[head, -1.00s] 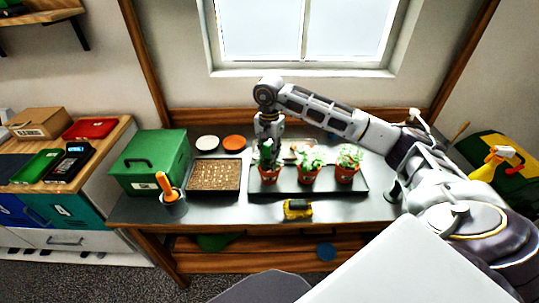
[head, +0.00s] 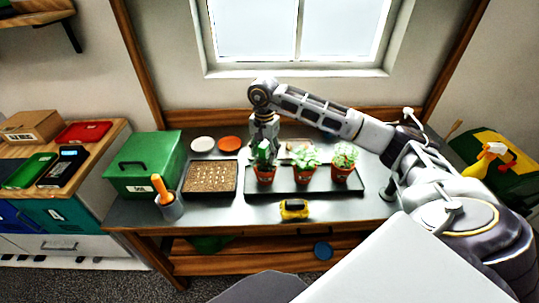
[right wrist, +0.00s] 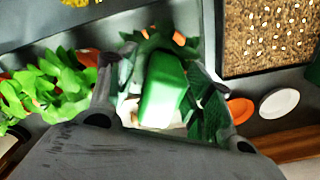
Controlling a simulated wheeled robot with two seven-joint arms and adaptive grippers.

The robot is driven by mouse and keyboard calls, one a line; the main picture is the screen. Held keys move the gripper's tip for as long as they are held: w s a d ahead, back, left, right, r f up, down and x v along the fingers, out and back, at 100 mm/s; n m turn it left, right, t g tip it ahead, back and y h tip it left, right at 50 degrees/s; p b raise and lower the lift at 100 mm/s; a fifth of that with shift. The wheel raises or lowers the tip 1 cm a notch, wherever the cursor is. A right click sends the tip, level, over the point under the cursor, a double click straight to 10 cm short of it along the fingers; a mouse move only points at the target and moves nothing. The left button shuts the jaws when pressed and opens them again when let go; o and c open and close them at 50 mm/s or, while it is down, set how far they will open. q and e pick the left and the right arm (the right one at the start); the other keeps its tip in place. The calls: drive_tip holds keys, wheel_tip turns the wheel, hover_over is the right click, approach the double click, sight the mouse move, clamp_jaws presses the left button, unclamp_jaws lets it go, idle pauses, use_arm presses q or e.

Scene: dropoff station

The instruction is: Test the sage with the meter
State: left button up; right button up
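Three potted plants stand in a row on a black tray (head: 285,190): the left one (head: 265,176), the middle one (head: 304,174) and the right one (head: 342,168). I cannot read their labels, so I cannot tell which is sage. My right gripper (head: 264,143) points down over the left pot. In the right wrist view, my right gripper (right wrist: 165,85) has its fingers around a green boxy thing with a pale end, which looks like the meter (right wrist: 163,92). Dark leaves surround it. Its lower end is hidden. My left gripper is out of view.
A seedling tray (head: 210,177), a green box (head: 145,165) and a cup with an orange-handled tool (head: 170,204) stand to the left. A yellow-black item (head: 294,208) lies at the front. White (head: 203,144) and orange (head: 230,143) saucers lie behind.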

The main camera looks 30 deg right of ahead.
drive_tip(key=shift+r, duration=0.1)
drive_tip(key=shift+r, duration=5.85)
